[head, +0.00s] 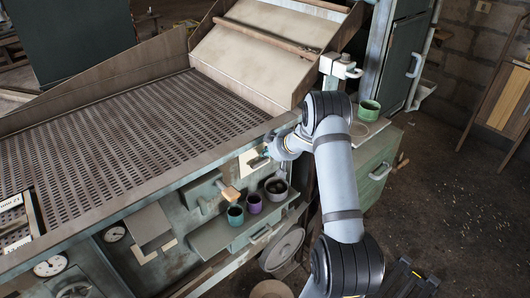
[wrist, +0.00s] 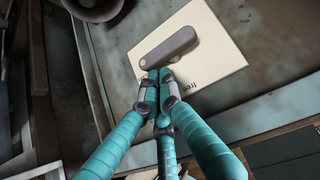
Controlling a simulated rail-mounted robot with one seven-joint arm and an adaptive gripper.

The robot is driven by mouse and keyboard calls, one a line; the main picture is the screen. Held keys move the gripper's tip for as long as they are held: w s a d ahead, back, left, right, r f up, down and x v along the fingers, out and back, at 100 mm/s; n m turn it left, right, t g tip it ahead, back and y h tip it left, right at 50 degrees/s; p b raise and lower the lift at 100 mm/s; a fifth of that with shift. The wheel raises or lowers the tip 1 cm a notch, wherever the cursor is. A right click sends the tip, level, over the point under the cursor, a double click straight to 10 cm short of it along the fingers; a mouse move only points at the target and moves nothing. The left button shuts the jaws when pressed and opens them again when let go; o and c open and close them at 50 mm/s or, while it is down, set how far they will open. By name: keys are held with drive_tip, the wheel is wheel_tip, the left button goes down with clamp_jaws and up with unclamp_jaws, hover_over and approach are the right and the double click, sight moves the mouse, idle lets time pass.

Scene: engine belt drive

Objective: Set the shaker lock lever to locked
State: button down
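The shaker lock lever (wrist: 170,47) is a grey rounded bar on a cream plate (wrist: 215,68) on the machine's front panel. In the wrist view it slants from upper right to lower left. A short dark label beside my fingers is partly covered and hard to read. My gripper (wrist: 159,79) has teal fingers with their tips drawn together, right at the lever's lower-left end. They look to touch or nearly touch it; I see nothing held between them. In the head view the plate (head: 247,169) shows left of my gripper (head: 268,153), and the lever is small there.
A shelf under the panel holds a green cup (head: 235,215), a purple cup (head: 254,204) and a grey pot (head: 276,189). A wooden-ended handle (head: 229,194) sticks out left of the plate. A green mug (head: 369,110) stands on the cabinet at right.

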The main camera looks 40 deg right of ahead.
wheel_tip(320, 180, up, 5)
drive_tip(key=p, duration=0.4)
drive_tip(key=b+v, duration=0.1)
drive_tip(key=v, duration=0.8)
drive_tip(key=shift+s+d, duration=0.3)
drive_tip(key=shift+d, duration=0.1)
drive_tip(key=shift+w+f, duration=0.1)
drive_tip(key=shift+f, duration=0.1)
drive_tip(key=b+x, duration=0.1)
drive_tip(key=x, duration=0.3)
drive_tip(key=s+f+b+x, duration=0.1)
drive_tip(key=x, duration=0.7)
drive_tip(key=shift+s+a+f+b, duration=0.35)
drive_tip(key=shift+a+b, duration=0.05)
drive_tip(key=shift+f+b, duration=0.35)
drive_tip(key=shift+f, duration=0.1)
drive_tip(key=shift+s, duration=0.1)
